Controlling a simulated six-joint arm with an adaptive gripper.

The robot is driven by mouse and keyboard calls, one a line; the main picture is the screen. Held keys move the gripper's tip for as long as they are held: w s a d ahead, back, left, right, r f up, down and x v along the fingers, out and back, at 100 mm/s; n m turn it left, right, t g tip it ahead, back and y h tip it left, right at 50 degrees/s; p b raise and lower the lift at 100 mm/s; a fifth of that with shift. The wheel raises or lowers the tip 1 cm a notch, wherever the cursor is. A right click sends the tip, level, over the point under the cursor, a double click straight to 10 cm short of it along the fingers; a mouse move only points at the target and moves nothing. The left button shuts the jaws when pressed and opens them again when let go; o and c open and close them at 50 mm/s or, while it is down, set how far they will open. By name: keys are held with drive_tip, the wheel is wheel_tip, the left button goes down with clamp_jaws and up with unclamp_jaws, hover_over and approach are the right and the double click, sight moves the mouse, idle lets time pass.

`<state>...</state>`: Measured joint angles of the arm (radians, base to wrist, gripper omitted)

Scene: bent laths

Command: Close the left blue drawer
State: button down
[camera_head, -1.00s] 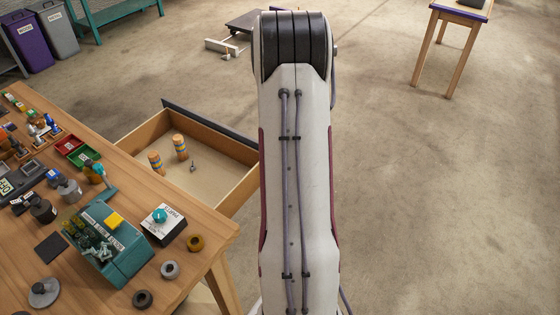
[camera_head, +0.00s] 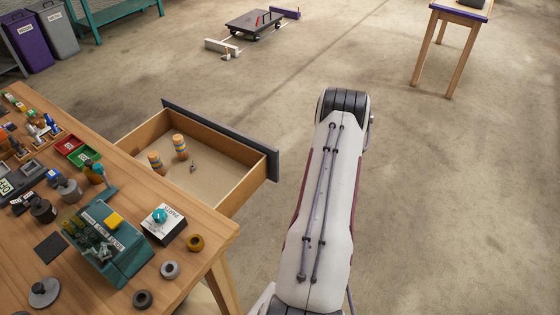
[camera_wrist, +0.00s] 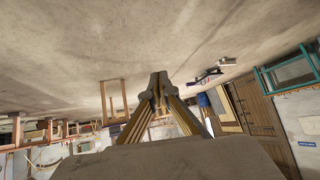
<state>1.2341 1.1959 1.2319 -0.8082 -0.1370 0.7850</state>
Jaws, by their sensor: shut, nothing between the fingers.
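The drawer (camera_head: 218,186) stands pulled out from the wooden workbench (camera_head: 215,245) in the head view. It has a wooden tray and a dark blue-grey front (camera_head: 225,137). Two striped cylinders (camera_head: 168,154) and a small grey piece (camera_head: 193,167) are inside it. My arm rises to the right of the drawer, apart from it in the picture. My gripper (camera_wrist: 160,82) shows in the wrist view, its fingers together and empty. It is out of sight in the head view. The drawer is not clearly seen in the wrist view.
The bench top holds a teal box (camera_head: 108,238), a white-topped box with a teal knob (camera_head: 163,224), rings and many small parts. A low cart (camera_head: 255,24) stands on the floor behind. A wooden table (camera_head: 455,25) is at upper right. The floor right of the drawer is open.

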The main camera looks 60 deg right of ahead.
drive_tip(key=s+d+f+m+t, duration=0.15)
drive_tip(key=s+f+t, duration=0.25)
drive_tip(key=f+t, duration=0.55)
drive_tip(key=w+a+r+t+y, duration=0.1)
drive_tip(key=a+r+y, duration=0.3)
drive_tip(key=a, duration=0.5)
drive_tip(key=w+a+r+t+y, duration=0.2)
drive_tip(key=a+r+y, duration=0.1)
drive_tip(key=a+y, duration=0.5)
drive_tip(key=shift+a+r+t+y, duration=0.35)
drive_tip(key=shift+a+r+y, duration=0.05)
drive_tip(key=shift+a, duration=0.45)
drive_tip(key=shift+w, duration=0.3)
